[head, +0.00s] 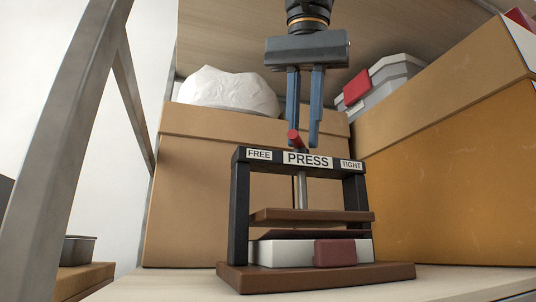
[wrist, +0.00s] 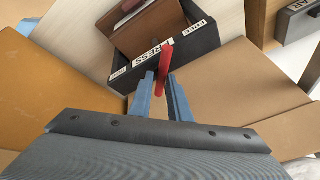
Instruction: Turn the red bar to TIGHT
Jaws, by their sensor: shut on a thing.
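The red bar (head: 295,138) sits on top of the black press frame (head: 240,200), at the head of its screw. In the wrist view the red bar (wrist: 165,66) lies across the beam, between the FREE label (wrist: 197,26) and the TIGHT label (wrist: 118,72). In the head view FREE (head: 259,154) is at left and TIGHT (head: 351,165) at right. My gripper (head: 303,142) points down from above, its blue fingers shut on the bar. The brown pressing plate (head: 310,216) hangs above a white block with a dark red patch (head: 335,252) on the brown base.
A cardboard box (head: 190,200) with a crumpled white bag (head: 230,92) stands behind the press. A larger box (head: 450,160) stands close at right. A grey container (head: 385,90) is behind it. A metal upright (head: 65,130) is at left. Some shelf before the press is clear.

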